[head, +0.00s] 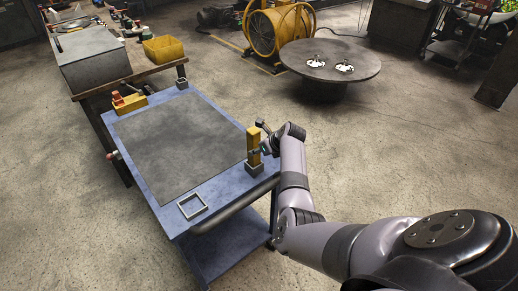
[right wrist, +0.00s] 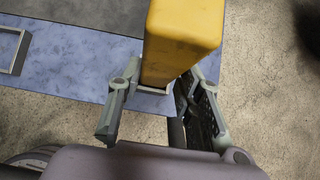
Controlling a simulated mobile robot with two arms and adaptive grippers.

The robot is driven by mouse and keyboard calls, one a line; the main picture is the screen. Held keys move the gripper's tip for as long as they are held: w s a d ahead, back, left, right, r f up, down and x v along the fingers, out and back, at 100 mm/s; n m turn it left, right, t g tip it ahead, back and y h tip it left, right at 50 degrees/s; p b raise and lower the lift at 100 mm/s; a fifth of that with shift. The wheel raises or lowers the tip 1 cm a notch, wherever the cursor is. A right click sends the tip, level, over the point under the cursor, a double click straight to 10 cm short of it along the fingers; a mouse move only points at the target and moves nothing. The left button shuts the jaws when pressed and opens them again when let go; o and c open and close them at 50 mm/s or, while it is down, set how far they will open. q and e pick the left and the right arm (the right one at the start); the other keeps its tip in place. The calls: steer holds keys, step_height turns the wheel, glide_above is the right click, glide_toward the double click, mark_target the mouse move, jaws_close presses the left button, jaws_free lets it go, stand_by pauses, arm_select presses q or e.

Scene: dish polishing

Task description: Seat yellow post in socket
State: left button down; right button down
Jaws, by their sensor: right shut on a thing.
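The yellow post (head: 253,142) stands upright at the right corner of the blue table. Its lower end is at a grey square socket (head: 254,171); I cannot tell how deep it sits in it. My right gripper (head: 263,149) is shut on the post from the right side. In the right wrist view the post (right wrist: 183,40) rises between the two fingers of the gripper (right wrist: 163,78), and the fingers hide much of the socket. My left gripper is not in view.
The blue table (head: 222,187) has a grey mat (head: 175,145), an empty square socket (head: 192,206) at the front and another (head: 182,84) at the back. A yellow block with an orange piece (head: 128,104) lies at the left edge. A round table (head: 330,62) stands behind.

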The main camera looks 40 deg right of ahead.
mark_target(257, 159)
steer(key=shift+f+b, duration=1.05)
steer(key=shift+f, duration=1.15)
steer(key=c, duration=1.1)
jaws_free()
steer(key=shift+o, duration=0.2)
steer(key=shift+f, duration=0.1)
steer(key=shift+s, duration=0.1)
steer(key=v, duration=1.2)
